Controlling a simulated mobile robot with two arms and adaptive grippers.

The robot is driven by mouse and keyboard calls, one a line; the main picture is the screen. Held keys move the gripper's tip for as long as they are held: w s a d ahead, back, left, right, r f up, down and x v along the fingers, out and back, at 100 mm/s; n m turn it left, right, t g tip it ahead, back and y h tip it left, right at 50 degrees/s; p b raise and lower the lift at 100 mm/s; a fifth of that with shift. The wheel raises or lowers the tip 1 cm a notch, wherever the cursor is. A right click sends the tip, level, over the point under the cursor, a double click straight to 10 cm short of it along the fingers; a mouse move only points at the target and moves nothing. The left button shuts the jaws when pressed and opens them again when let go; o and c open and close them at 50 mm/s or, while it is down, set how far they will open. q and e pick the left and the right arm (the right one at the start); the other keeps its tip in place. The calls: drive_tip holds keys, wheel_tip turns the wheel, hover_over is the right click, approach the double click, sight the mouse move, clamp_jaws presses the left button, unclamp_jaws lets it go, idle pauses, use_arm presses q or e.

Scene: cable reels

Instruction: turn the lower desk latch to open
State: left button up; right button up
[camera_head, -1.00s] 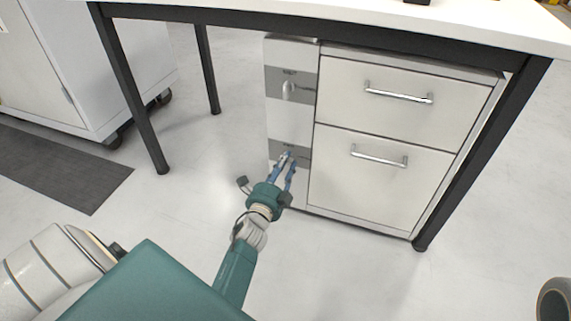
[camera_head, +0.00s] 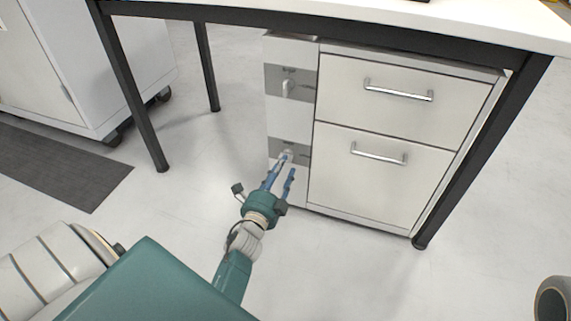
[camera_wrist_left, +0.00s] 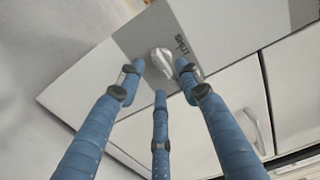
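The lower latch (camera_head: 287,155) is a small pale knob on a grey plate, low on the narrow front left of the drawers. It also shows in the left wrist view (camera_wrist_left: 161,61), lying slantwise on its plate. My left gripper (camera_head: 284,168) is just in front of it, partly overlapping it in the head view. In the left wrist view its three blue fingers (camera_wrist_left: 160,77) are spread, with the latch beyond and between their tips and nothing held. Whether a fingertip touches the latch I cannot tell. My right gripper is not in view.
A similar upper latch (camera_head: 289,88) sits above, its handle upright. Two drawers with bar handles (camera_head: 398,91) are to the right. A black desk leg (camera_head: 133,95) stands at the left. The floor (camera_head: 330,265) in front is clear.

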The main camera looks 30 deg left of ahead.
use_arm(q)
drive_tip(key=v, duration=0.4)
drive_tip(key=shift+s+d, duration=0.1)
drive_tip(key=shift+s, duration=0.1)
